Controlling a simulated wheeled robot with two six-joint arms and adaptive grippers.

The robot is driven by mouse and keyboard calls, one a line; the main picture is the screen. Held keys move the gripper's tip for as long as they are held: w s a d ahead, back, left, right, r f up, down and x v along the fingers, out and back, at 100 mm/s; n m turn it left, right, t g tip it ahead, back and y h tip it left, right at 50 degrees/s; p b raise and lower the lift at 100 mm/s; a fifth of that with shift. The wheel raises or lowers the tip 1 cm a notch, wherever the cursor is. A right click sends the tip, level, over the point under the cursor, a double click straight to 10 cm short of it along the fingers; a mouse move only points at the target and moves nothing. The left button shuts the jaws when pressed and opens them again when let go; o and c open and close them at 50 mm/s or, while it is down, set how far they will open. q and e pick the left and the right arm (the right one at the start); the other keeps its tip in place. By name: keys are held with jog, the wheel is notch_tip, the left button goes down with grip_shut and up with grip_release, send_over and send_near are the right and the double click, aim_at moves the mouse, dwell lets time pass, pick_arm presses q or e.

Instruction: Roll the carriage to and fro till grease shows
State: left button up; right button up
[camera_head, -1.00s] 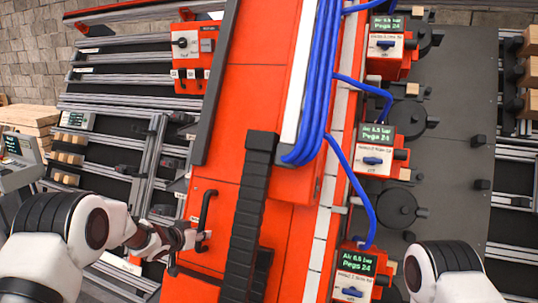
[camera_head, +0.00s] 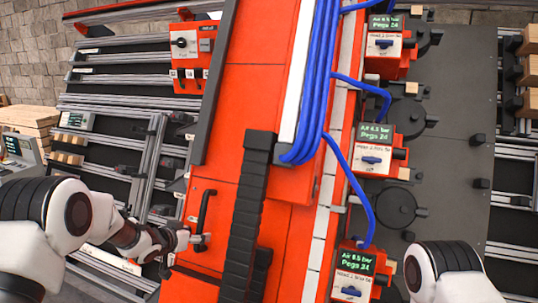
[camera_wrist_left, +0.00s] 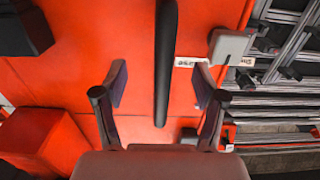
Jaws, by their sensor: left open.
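The carriage (camera_head: 222,140) is a large red-orange body in the middle of the head view. A black bar handle (camera_head: 203,212) stands on its lower left side. My left gripper (camera_head: 198,240) is at the lower end of this handle. In the left wrist view my left gripper (camera_wrist_left: 162,88) is open, with the black handle (camera_wrist_left: 165,50) running between its spread fingers. A gap shows on each side of the handle. My right arm shows at the lower right of the head view, but its gripper is out of view. I see no clear grease.
A black cable chain (camera_head: 246,215) runs down the carriage. Blue hoses (camera_head: 316,100) lead to red peg units with green displays (camera_head: 376,132) on the right. A red switch box (camera_head: 190,55) is at upper left. Grey rails (camera_head: 110,100) fill the left side.

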pick_arm(q)
jog(key=v, duration=0.7)
jog(key=s+f+n+g+y+b, duration=0.1)
jog(key=s+f+g+b, duration=0.15)
jog(key=s+f, duration=0.65)
jog(key=s+d+f+n+g+b, duration=0.1)
jog(key=s+f+b, duration=0.35)
jog(key=f, duration=0.75)
jog(key=s+f+n+g+y+b, duration=0.1)
jog(key=s+f+g, duration=0.1)
jog(key=s+f, duration=0.75)
jog(key=s+f+g+b, duration=0.1)
jog(key=s+f, duration=0.3)
jog(key=s, duration=0.4)
jog(key=s+a+f+n+g+y+b, duration=0.1)
jog(key=s+f+g+b, duration=0.1)
jog(key=s, duration=0.6)
jog(key=s+a+f+g+y+b, duration=0.1)
jog(key=s+f+g, duration=0.2)
jog(key=s+f, duration=0.3)
jog(key=s, duration=0.2)
jog(key=shift+s+f+n+b, duration=0.3)
jog(key=shift+s+f, duration=0.05)
jog(key=shift+w+a, duration=0.1)
